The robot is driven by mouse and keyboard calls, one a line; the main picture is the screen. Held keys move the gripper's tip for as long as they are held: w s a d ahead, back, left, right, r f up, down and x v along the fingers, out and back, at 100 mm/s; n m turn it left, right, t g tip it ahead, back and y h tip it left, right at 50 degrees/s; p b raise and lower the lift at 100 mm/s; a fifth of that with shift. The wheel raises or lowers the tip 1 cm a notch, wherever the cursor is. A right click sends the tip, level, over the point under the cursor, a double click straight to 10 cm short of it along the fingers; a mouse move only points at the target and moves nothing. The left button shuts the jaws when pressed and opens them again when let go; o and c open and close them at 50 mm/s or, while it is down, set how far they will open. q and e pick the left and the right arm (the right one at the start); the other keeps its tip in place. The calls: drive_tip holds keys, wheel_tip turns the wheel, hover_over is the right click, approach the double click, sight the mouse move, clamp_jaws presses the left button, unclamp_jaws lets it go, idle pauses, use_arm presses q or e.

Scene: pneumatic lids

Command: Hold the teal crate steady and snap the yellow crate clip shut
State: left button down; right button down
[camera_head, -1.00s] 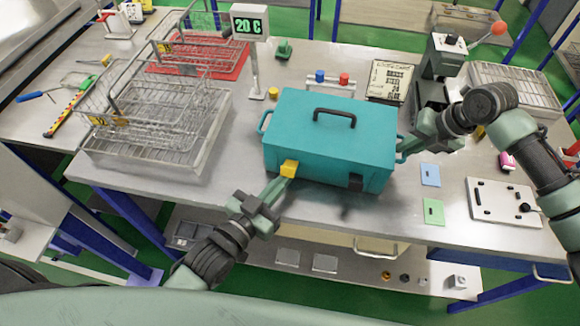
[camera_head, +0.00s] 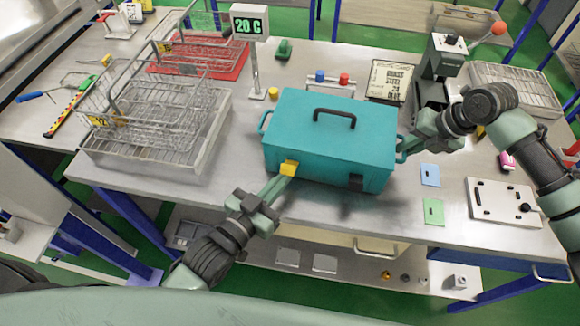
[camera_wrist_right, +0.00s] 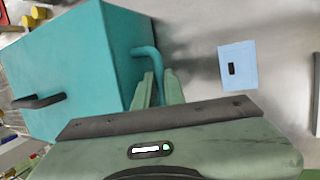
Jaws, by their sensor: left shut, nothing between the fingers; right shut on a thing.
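The teal crate (camera_head: 330,138) stands on the bench with its lid down and a black handle on top. The yellow crate clip (camera_head: 288,168) is at the left of its front face; its lower part is partly hidden by my left gripper. My left gripper (camera_head: 284,178) is shut and empty, its tips at the clip, seemingly touching it. A dark clip (camera_head: 356,182) is at the right of the front. My right gripper (camera_head: 406,150) is shut on the crate's right side handle; in the right wrist view the fingers (camera_wrist_right: 158,88) close around this teal handle (camera_wrist_right: 146,56).
Wire baskets (camera_head: 150,110) stand left of the crate, and a temperature display (camera_head: 249,22) behind it. Blue (camera_head: 430,175) and green (camera_head: 434,211) cards and a white panel (camera_head: 504,203) lie to the right. The bench's front edge runs close before the crate.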

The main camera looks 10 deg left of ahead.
sight(283, 168)
use_arm(q)
drive_tip(key=shift+w+r, duration=0.25)
drive_tip(key=shift+r, duration=0.55)
idle(0.7)
drive_tip(key=shift+w+r, duration=0.6)
drive_tip(key=shift+w, duration=0.05)
idle(1.2)
drive_tip(key=shift+s+a, duration=0.1)
drive_tip(key=shift+s, duration=2.4)
drive_tip(key=shift+s, duration=0.1)
drive_tip(key=v, duration=1.2)
